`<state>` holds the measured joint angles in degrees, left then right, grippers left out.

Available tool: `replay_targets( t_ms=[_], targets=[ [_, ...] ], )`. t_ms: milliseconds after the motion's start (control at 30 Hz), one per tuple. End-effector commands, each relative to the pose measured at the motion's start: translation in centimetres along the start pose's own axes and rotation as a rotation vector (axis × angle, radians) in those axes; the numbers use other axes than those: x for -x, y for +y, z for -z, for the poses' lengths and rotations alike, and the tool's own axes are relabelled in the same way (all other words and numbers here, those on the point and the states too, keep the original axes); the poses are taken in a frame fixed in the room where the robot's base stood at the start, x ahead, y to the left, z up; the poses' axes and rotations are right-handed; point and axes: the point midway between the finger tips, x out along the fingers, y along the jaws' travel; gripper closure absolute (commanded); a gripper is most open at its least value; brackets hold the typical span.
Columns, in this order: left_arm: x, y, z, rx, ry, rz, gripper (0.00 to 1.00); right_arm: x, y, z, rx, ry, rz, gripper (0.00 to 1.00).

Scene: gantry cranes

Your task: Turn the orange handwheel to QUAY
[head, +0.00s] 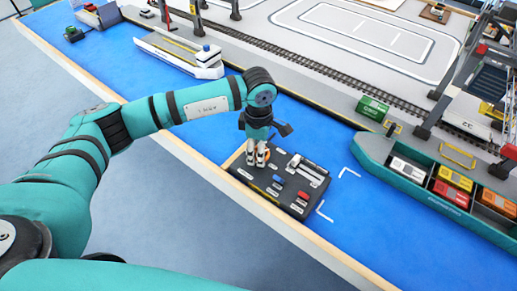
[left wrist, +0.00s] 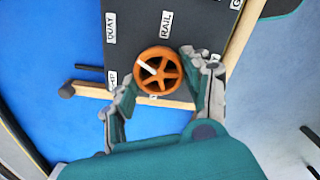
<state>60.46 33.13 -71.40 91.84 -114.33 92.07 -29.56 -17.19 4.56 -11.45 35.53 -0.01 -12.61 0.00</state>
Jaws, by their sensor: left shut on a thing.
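The orange handwheel (left wrist: 172,82) sits on the dark control panel (left wrist: 140,12) in the left wrist view. Its white mark points up and left, roughly toward the QUAY label (left wrist: 111,27). The RAIL label (left wrist: 166,24) is above the wheel, and a partly hidden label (left wrist: 112,78) is at its left. My left gripper (left wrist: 160,68) has a finger on each side of the wheel and is shut on it. In the head view my left gripper (head: 258,160) reaches down to the panel (head: 242,176) and mostly hides the wheel. My right gripper is not in view.
The panel carries a blue control (head: 279,179), a red control (head: 302,197) and a pale slider-like part (head: 311,173). A teal ship (head: 400,165) with containers lies to the right, a white ship (head: 180,55) behind. A wooden edge (head: 205,163) runs along the front.

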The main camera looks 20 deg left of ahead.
Motion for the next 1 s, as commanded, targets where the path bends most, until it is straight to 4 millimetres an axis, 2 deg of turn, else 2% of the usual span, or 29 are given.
replay_targets(
  t_ms=[67, 100, 267, 533, 667, 767, 1000],
  targets=[
    [0.1, 0.1, -0.1, 0.001, -0.003, -0.002, 0.83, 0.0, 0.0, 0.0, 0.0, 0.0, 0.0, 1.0],
    [0.1, 0.1, -0.1, 0.001, -0.003, -0.002, 0.48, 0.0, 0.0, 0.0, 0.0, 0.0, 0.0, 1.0],
    [0.1, 0.1, 0.0, 0.001, -0.002, -0.002, 0.27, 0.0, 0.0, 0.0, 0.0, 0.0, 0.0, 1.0],
    [0.1, 0.0, 0.0, 0.001, -0.001, -0.001, 0.26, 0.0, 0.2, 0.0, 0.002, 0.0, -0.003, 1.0],
    [1.0, 0.1, 0.0, 0.001, -0.001, -0.003, 0.26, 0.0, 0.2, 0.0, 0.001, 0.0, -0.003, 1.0],
    [2.6, 0.1, 0.0, 0.0, -0.002, -0.005, 0.26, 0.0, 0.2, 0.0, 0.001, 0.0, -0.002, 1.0],
    [7.8, 0.2, 0.0, 0.001, -0.002, -0.007, 0.26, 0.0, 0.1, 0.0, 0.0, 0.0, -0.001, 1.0]
  ],
)
